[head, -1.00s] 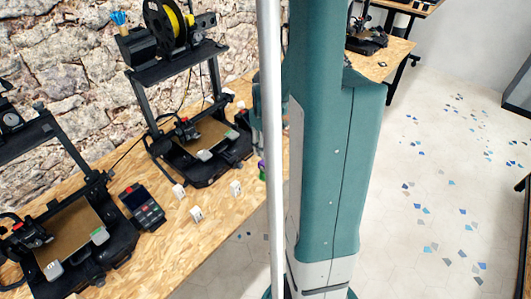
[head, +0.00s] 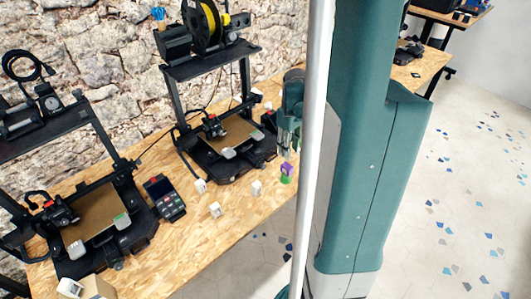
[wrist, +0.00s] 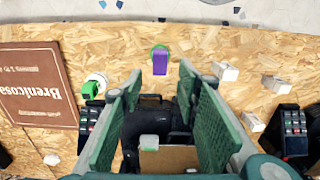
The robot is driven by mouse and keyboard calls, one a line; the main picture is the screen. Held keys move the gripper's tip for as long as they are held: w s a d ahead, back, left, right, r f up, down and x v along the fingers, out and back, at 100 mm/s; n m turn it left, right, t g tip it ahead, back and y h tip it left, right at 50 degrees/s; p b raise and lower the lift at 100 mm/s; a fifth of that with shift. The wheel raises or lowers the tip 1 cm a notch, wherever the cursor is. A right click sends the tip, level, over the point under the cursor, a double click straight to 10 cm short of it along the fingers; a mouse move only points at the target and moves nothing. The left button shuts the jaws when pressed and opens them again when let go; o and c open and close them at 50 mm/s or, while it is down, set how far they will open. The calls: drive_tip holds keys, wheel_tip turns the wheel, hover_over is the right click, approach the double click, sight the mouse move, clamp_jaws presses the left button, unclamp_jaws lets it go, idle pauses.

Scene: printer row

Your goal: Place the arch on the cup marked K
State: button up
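My gripper (wrist: 160,82) is open and empty, its two green-padded fingers spread wide. In the head view, part of my gripper (head: 291,105) shows beside my column. A purple block (wrist: 160,62) sits at a round green piece (wrist: 161,48), just beyond the fingertips in the wrist view. The same purple block (head: 287,169) shows above the green piece (head: 286,179) in the head view. A green block (wrist: 90,89) sits at a white round piece (wrist: 99,79) to the left. I cannot tell which is the arch, nor read a K.
Several small white pieces stand on the chipboard table, among them one (wrist: 226,71), one (wrist: 276,84) and one (wrist: 253,121). A brown box (wrist: 38,85) lies at left. Two printers (head: 225,135) (head: 95,215) and a keypad device (head: 165,197) stand along the stone wall.

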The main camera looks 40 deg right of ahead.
drive_tip(key=w+a+r+t+h, duration=0.1)
drive_tip(key=a+r+t, duration=0.1)
drive_tip(key=a+r, duration=0.65)
drive_tip(key=w+a+r+t, duration=0.15)
drive_tip(key=a+r, duration=0.35)
drive_tip(key=a, duration=0.7)
drive_tip(key=s+a+r+t, duration=0.2)
drive_tip(key=s+a+r, duration=0.1)
drive_tip(key=a, duration=0.6)
drive_tip(key=s+a+r+t+y, duration=0.1)
drive_tip(key=s+a+r, duration=0.2)
drive_tip(key=a, duration=0.6)
drive_tip(key=shift+s+a+r+t, duration=0.25)
drive_tip(key=shift+s+t, duration=0.1)
drive_tip(key=shift+s, duration=0.15)
